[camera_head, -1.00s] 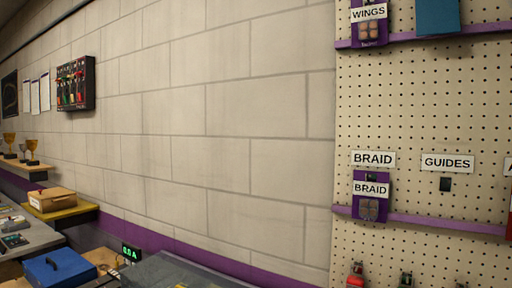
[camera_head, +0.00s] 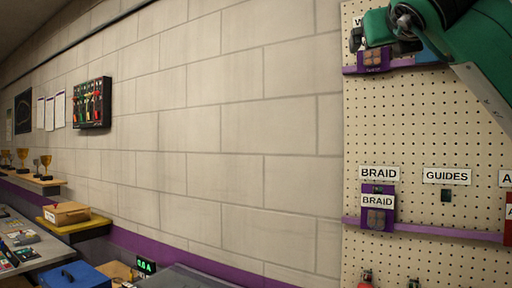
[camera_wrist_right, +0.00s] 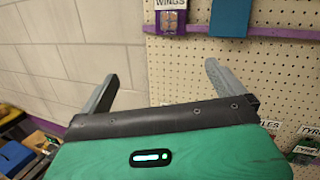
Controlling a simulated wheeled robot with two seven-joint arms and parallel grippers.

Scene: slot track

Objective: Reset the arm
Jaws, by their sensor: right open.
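My right arm, green with a dark gripper (camera_head: 384,32), reaches in at the upper right of the head view, in front of the pegboard's upper shelf. In the right wrist view my right gripper (camera_wrist_right: 160,82) shows its two grey fingers spread wide apart with nothing between them. Beyond the fingers are the block wall and the pegboard. My left gripper is not in view.
The pegboard (camera_head: 420,130) has purple shelves, a BRAID packet (camera_head: 378,215) and a GUIDES label (camera_head: 446,175). At lower left are a blue box (camera_head: 75,276), a cardboard box (camera_head: 66,213) on a yellow shelf, and trophies (camera_head: 45,168).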

